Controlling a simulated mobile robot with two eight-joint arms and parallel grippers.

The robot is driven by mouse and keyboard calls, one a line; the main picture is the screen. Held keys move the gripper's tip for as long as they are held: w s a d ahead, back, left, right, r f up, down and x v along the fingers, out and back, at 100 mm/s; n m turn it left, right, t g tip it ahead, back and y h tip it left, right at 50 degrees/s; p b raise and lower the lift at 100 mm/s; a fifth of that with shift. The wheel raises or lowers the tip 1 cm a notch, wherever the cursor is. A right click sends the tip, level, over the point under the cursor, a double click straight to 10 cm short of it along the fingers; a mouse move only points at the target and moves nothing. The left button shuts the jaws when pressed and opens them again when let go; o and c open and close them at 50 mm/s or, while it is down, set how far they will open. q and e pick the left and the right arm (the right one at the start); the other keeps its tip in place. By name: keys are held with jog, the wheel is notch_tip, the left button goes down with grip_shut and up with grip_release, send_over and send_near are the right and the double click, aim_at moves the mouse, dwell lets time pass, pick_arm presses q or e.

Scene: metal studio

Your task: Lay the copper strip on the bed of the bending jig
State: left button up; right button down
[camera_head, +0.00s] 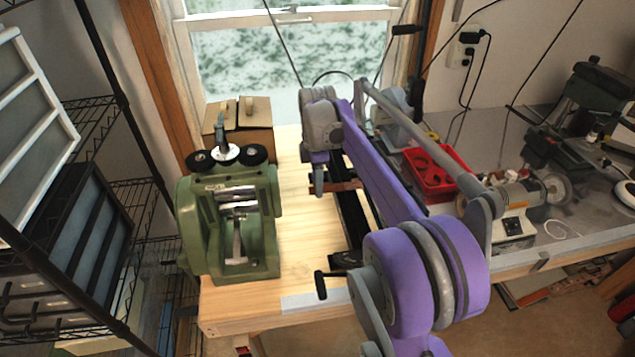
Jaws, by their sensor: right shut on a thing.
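The reddish-brown copper strip (346,186) shows as a short piece beside my right gripper; the arm hides part of the scene around it. My right gripper (319,188) points down over the wooden bench and is shut on the strip. A long black metal piece with a crank handle (351,212), which looks like the bending jig, runs front to back under and beside my purple arm. My arm covers much of it, so its bed is not clear. I cannot tell whether the strip touches it. My left gripper is not in view.
A green rolling mill (228,225) stands at the bench's left, with a cardboard box (258,139) behind it. A red tray (428,183) and a bench grinder (515,205) are to the right. Bare wood (300,245) lies between the mill and the black piece.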

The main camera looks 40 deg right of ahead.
jog(key=shift+f, duration=0.35)
jog(key=shift+c, duration=2.3)
grip_release()
